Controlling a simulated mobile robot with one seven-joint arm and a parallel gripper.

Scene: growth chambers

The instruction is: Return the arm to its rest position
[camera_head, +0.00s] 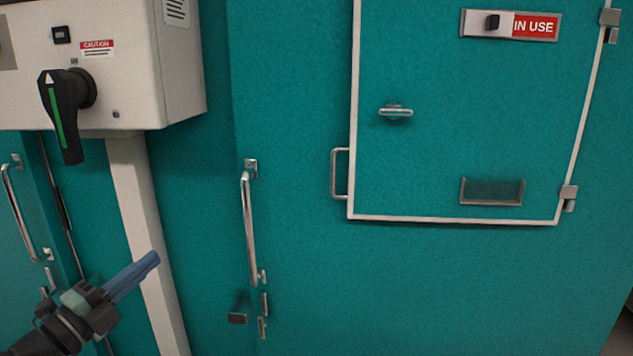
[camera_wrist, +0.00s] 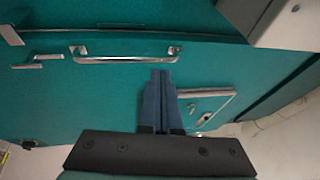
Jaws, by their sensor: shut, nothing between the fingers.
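My gripper (camera_head: 148,262) is at the lower left of the head view, with its blue fingers pointing up and to the right. The fingers are together and hold nothing. In the wrist view my gripper (camera_wrist: 161,76) also shows with both blue fingers side by side, in front of the teal chamber front. It looks clear of the long metal handle (camera_head: 248,225), which stands to its right in the head view. My dark wrist is partly cut off by the bottom left of the picture.
A grey control box (camera_head: 150,60) with a black rotary switch (camera_head: 66,105) juts out at upper left, above a pale vertical post (camera_head: 145,220). A white-framed hatch (camera_head: 460,140) with an "IN USE" sign (camera_head: 535,26) is at right. Another handle (camera_head: 25,215) is at far left.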

